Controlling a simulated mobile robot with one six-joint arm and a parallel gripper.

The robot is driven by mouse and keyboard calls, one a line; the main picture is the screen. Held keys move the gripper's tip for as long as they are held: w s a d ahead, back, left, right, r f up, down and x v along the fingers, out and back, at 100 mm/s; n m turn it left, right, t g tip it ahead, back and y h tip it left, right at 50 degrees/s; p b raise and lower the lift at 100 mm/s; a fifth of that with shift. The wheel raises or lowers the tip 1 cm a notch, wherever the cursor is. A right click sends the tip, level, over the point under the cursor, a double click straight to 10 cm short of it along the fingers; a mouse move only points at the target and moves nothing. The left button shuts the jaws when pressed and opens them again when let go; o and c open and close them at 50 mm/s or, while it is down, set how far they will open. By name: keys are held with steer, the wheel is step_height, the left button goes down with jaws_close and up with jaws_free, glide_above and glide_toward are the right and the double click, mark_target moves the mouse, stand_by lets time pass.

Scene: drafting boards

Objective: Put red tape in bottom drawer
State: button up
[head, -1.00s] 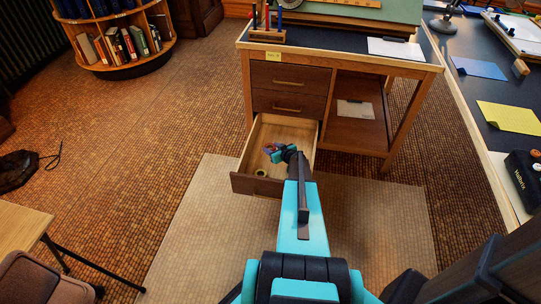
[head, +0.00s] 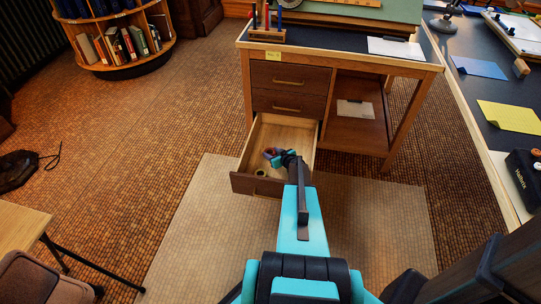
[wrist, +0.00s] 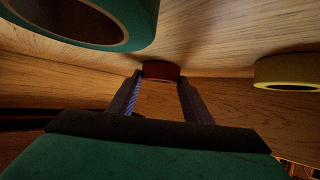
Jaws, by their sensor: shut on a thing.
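The red tape (head: 269,152) is at my gripper's tip inside the open bottom drawer (head: 258,186). In the wrist view the red tape (wrist: 161,70) sits between the ends of my two fingers, and my gripper (wrist: 158,84) is shut on it. Whether the tape touches the drawer floor is unclear. In the head view my gripper (head: 273,154) is partly hidden by its own wrist. The bottom drawer is pulled far out of the desk.
A yellow tape roll (wrist: 288,72) lies in the drawer; it also shows near the drawer front (head: 261,173). A teal tape roll (wrist: 90,22) is close to the wrist camera. The middle drawer (head: 288,104) and top drawer (head: 290,79) are closed.

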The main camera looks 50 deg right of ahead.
steer(key=shift+f, duration=0.1)
steer(key=o, duration=1)
steer(key=shift+r, duration=0.2)
steer(key=shift+v, duration=3.7)
steer(key=shift+a, duration=0.1)
